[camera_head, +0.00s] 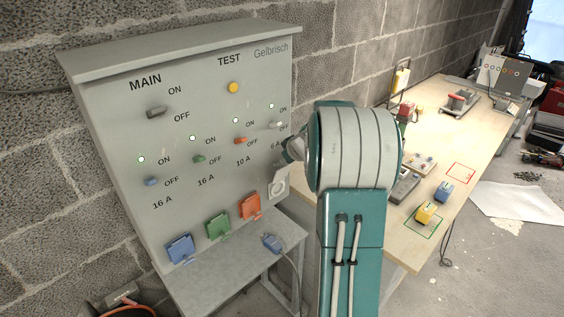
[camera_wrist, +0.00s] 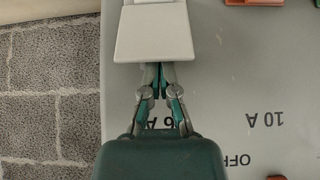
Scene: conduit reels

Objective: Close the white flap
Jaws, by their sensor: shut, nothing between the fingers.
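The white flap (camera_wrist: 153,36) shows large at the top of the wrist view as a pale plate standing out from the grey panel. In the head view, the white socket (camera_head: 279,187) is at the panel's right edge, below the 6 A label; my arm partly covers this area. My gripper (camera_wrist: 158,70) is shut and empty. Its fingertips are at the flap's edge in the wrist view and partly hidden by it; I cannot tell whether they touch. In the head view my gripper (camera_head: 290,152) is just above the socket, close to the panel.
The panel (camera_head: 120,120) carries switches and blue (camera_head: 180,248), green (camera_head: 217,227) and orange (camera_head: 250,206) sockets. A blue plug (camera_head: 272,243) with a cable lies on the grey shelf (camera_head: 225,270). A wooden table (camera_head: 440,130) with several devices stands at right.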

